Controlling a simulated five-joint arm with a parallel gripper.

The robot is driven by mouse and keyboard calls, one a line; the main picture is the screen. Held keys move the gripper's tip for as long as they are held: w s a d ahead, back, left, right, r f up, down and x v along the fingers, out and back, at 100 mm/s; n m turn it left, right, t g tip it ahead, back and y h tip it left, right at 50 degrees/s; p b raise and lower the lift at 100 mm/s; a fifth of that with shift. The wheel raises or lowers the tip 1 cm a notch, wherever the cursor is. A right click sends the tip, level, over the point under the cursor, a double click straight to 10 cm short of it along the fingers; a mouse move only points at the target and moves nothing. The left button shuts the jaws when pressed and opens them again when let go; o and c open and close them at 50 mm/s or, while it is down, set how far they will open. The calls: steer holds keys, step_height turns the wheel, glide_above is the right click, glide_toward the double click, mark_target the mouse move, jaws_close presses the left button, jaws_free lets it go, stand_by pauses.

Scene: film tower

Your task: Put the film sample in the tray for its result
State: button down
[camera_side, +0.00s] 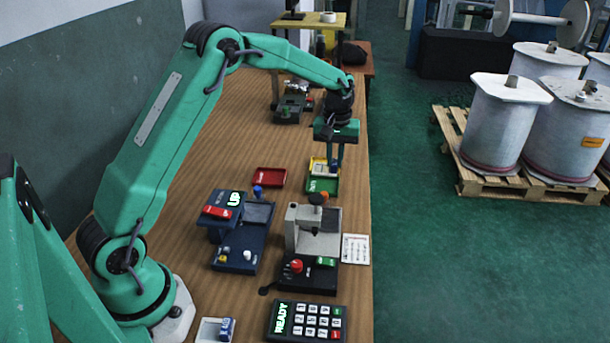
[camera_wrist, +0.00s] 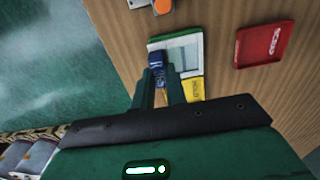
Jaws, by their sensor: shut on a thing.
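My gripper (camera_side: 336,168) is shut on the blue grip (camera_wrist: 155,66) of the film sample, a pale framed piece (camera_wrist: 186,52) with a grey window. In the wrist view the sample lies over the green tray (camera_wrist: 160,42), covering most of it. In the side view the green tray (camera_side: 322,187) shows in front of the sample, and the yellow tray (camera_side: 316,161) is partly hidden behind it. I cannot tell whether the sample touches the tray floor. The empty red tray (camera_side: 268,178) is to the left; it also shows in the wrist view (camera_wrist: 262,46).
A blue device with a lit display (camera_side: 234,199) and a grey press with an orange knob (camera_side: 313,225) stand nearer the camera. A keypad reading READY (camera_side: 307,320) and a white holder with a blue block (camera_side: 215,329) are at the front. A dark device (camera_side: 288,110) stands farther back.

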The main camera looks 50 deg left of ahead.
steer(key=shift+w+a+f, duration=0.25)
steer(key=shift+w+a, duration=0.1)
steer(key=shift+a, duration=0.15)
steer(key=shift+w+a+f, duration=0.25)
steer(key=shift+w+a, duration=0.05)
steer(key=shift+a, duration=0.2)
steer(key=shift+f, duration=0.25)
steer(key=shift+f, duration=2.5)
steer(key=shift+f, duration=0.2)
steer(key=c, duration=0.8)
jaws_free()
steer(key=shift+r, duration=0.1)
